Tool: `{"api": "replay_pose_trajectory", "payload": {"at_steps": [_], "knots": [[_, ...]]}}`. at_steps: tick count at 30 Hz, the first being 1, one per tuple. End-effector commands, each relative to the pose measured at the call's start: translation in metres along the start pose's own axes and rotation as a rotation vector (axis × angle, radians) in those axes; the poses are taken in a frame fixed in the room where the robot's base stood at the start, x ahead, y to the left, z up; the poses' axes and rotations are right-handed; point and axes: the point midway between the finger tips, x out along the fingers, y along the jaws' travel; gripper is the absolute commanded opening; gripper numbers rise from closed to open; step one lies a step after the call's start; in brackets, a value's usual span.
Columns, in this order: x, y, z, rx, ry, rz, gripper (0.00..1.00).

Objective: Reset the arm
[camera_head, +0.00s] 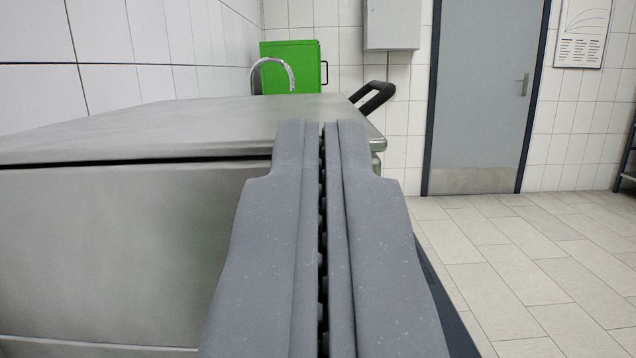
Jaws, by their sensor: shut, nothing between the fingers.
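My gripper (322,128) points forward in the middle of the view. Its two grey fingers lie side by side, shut, with only a thin dark toothed seam between them. Nothing is held. The fingers hide part of the right end of a large metal cabinet or bench (110,245). I cannot tell whether the fingers touch it.
The metal bench top (190,122) fills the left, with a dark handle (374,98) at its far right corner. Behind are a curved tap (273,68), a green cabinet (305,60) and a grey wall box (392,22). A closed grey door (484,90) stands right. The tiled floor (530,270) there is clear.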

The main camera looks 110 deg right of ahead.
Motion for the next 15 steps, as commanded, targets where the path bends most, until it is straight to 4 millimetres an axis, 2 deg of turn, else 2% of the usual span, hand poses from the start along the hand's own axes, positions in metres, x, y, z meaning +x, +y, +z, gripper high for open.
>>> {"api": "replay_pose_trajectory", "payload": {"at_steps": [8, 11, 15], "knots": [[-0.004, -0.003, -0.003, -0.010, -0.002, -0.010, 0.00], [0.003, -0.014, -0.012, -0.038, -0.015, -0.051, 0.00], [0.018, -0.038, -0.033, -0.110, -0.050, -0.152, 0.00]]}}
